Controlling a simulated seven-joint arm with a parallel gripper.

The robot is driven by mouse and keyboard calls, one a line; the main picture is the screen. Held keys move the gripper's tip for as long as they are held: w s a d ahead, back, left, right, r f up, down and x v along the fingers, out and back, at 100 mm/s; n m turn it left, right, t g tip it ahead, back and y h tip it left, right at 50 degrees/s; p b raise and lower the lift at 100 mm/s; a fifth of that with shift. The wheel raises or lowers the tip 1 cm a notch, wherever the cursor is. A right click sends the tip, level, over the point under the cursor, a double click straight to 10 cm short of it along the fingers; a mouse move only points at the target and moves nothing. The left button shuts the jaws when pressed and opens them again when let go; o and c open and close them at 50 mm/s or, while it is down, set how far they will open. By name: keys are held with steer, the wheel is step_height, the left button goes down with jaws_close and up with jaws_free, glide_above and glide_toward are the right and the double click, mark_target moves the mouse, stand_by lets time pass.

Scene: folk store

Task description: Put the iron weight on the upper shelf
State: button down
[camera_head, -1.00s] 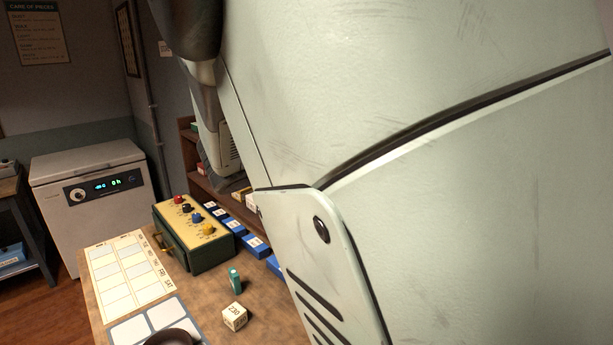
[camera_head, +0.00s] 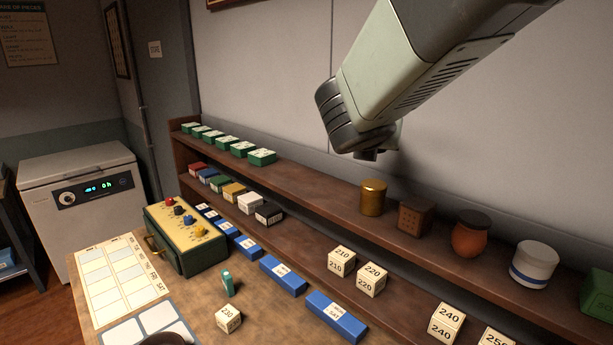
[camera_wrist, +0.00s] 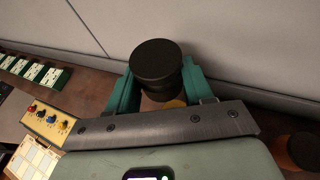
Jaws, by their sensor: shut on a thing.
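The iron weight (camera_wrist: 156,60) is a dark, squat cylinder in the wrist view. My gripper (camera_wrist: 160,74) is shut on it, with one green finger on each side. In the head view my arm reaches in from the upper right above the shelves, and I cannot make out the weight or the fingers there. The upper shelf (camera_head: 315,183) is a long brown board along the wall. It is bare between the green boxes (camera_head: 241,149) at its left and the gold tin (camera_head: 373,198). In the wrist view the gold tin (camera_wrist: 176,103) shows partly, just below the weight.
Right of the gold tin stand a brown box (camera_head: 415,217), a terracotta pot (camera_head: 468,238) and a white jar (camera_head: 534,265). The lower shelf (camera_head: 310,240) holds small boxes and numbered cubes. The table below holds a control box (camera_head: 186,238) and blue boxes.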

mark_target(331, 197)
steer(key=shift+w+m+h, duration=0.5)
steer(key=shift+w+h, duration=0.1)
steer(key=shift+w, duration=0.15)
steer(key=shift+w+a+m+g+h, duration=0.15)
steer(key=shift+w+m+g+h, duration=0.45)
steer(key=shift+w+m+h, duration=0.1)
steer(key=w+a+f+m+g+h, duration=0.2)
steer(key=a+m+g+h, duration=0.15)
steer(key=a, duration=0.25)
steer(key=shift+m, duration=0.35)
steer(key=f, duration=0.9)
steer(key=shift+s+a+f, duration=0.15)
steer(key=shift+a+f, duration=0.1)
steer(key=shift+c, duration=2.2)
jaws_free()
steer(key=shift+f, duration=0.2)
